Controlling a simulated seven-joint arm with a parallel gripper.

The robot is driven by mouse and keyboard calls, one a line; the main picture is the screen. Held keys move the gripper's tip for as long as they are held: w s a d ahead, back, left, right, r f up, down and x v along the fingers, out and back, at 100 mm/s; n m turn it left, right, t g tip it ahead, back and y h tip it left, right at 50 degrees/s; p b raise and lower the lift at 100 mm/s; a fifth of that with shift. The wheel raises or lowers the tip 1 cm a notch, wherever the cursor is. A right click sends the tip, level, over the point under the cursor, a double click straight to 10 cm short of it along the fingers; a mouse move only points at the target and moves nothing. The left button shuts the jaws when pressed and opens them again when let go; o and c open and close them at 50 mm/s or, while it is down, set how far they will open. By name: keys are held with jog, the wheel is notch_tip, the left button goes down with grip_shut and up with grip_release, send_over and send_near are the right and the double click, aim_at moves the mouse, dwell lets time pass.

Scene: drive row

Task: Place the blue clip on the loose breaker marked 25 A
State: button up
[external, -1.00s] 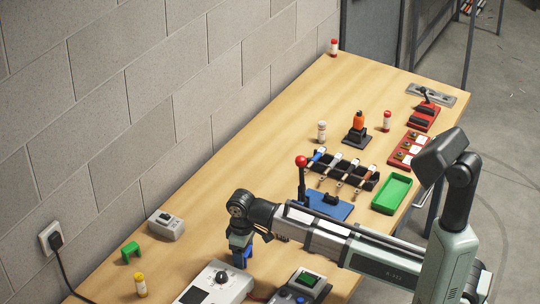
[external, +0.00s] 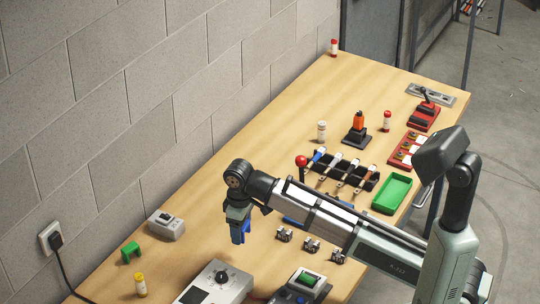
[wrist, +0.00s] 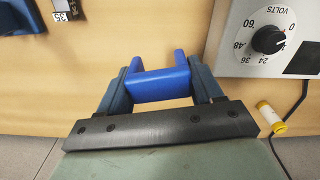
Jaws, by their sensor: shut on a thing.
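My gripper (external: 238,228) is shut on the blue clip (wrist: 160,84) and holds it above the left part of the table. The clip is a blue U-shaped piece, its two prongs pointing away from the gripper; it also shows below the fingers in the external view (external: 246,226). Several small grey breakers (external: 285,235) stand in a row on the table to the right of the gripper, partly beside my arm. Their ratings are too small to read in the external view. In the wrist view a small dark part with a white label (wrist: 62,16) shows at the top left; its marking is unclear.
A meter box with a volts knob (wrist: 268,39) stands near the gripper. A rack (external: 372,181) and green tray (external: 392,194) stand farther back.

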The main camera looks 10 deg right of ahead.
notch_tip(320, 180, up, 8)
jog(key=m, duration=0.1)
send_over(163, 213)
jog(key=shift+m, duration=0.6)
jog(key=shift+f, duration=5.15)
jog(key=shift+f, duration=0.1)
jog(key=o, duration=1)
notch_tip(163, 213, up, 12)
jog(key=shift+r, duration=0.15)
